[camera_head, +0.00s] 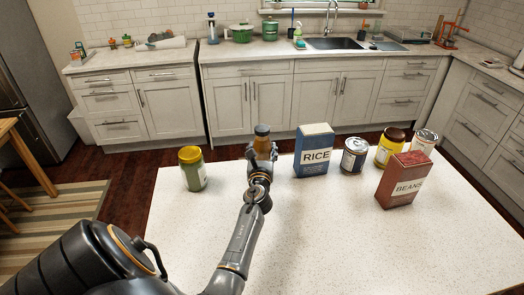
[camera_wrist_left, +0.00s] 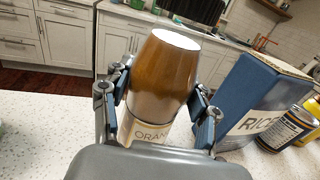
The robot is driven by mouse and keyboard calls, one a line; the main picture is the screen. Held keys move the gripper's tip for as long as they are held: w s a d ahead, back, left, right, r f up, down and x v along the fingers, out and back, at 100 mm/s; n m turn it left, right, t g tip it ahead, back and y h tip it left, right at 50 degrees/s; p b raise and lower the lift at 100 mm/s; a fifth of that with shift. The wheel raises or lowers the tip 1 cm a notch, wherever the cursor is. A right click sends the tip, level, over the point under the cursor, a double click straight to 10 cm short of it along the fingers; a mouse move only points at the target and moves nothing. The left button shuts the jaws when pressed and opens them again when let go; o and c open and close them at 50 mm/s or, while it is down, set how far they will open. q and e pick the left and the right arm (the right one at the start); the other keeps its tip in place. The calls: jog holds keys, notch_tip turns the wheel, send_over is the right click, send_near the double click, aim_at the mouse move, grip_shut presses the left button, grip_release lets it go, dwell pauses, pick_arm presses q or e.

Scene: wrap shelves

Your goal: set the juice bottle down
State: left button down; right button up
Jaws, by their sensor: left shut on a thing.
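My right gripper is not in view.
A blue rice box (camera_head: 313,152) stands close to the right of the bottle. Beyond it are a can (camera_head: 354,156), a yellow jar (camera_head: 389,148), another can (camera_head: 424,142) and a red beans box (camera_head: 402,180). A green jar (camera_head: 192,170) stands to the left. The table's front middle is clear.

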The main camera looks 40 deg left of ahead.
pick_arm(q)
jog(key=shift+c, duration=1.9)
grip_release()
jog(key=shift+f, duration=0.1)
jog(key=shift+r, duration=0.2)
jog(key=v, duration=1.2)
jog(key=shift+b, duration=0.3)
jog(key=shift+s+f, duration=0.1)
